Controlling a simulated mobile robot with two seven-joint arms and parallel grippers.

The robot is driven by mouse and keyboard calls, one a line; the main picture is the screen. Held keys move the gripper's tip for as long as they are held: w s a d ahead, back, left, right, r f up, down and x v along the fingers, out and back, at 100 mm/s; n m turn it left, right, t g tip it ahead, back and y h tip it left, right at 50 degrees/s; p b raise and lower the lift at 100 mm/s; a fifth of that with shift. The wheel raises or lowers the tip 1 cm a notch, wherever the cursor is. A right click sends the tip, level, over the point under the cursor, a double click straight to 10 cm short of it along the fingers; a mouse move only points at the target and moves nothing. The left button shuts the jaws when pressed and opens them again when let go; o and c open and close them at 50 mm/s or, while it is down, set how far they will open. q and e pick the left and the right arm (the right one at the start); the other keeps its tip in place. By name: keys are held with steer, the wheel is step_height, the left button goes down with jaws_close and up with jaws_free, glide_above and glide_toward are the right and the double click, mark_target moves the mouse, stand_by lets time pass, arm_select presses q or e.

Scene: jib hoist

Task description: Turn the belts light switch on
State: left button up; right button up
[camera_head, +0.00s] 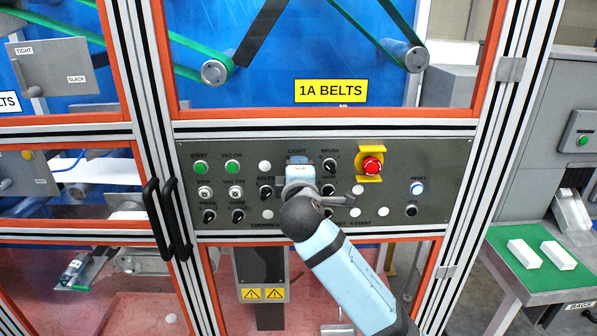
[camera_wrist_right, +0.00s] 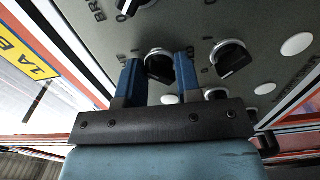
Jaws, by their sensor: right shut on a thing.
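The light switch is a black rotary knob on a grey panel (camera_head: 240,160). The panel sits below the yellow 1A BELTS sign (camera_head: 331,91). In the head view my right gripper (camera_head: 298,160) covers the knob, just under the LIGHT label (camera_head: 297,150). In the right wrist view the knob (camera_wrist_right: 158,66) is between the blue fingers of my right gripper (camera_wrist_right: 158,78), which is shut on it. Which way the knob points is hard to tell. My left gripper is not in view.
The BRUSH knob (camera_head: 330,165) is close to the right. A red emergency button (camera_head: 371,165) on yellow stands farther right. Another black knob (camera_wrist_right: 231,60) is beside the gripper in the wrist view. Black door handles (camera_head: 166,218) stick out left. A green table (camera_head: 541,256) stands right.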

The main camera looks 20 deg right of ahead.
steer(key=o, duration=0.8)
steer(key=shift+s, duration=0.1)
steer(key=b+v, duration=0.2)
steer(key=v, duration=1.1)
steer(key=shift+s, duration=0.35)
steer(key=s+f+m+g+y+p, duration=0.25)
steer(key=f+y, duration=0.25)
steer(key=f, duration=1.6)
steer(key=s+d+f+m+g+y+p, duration=0.1)
steer(key=s+d+f+m+g+y, duration=0.2)
steer(key=s+f+m, duration=0.6)
steer(key=s+f+g, duration=0.1)
steer(key=s+f, duration=0.9)
steer(key=shift+d+p, duration=0.3)
steer(key=shift+p, duration=0.05)
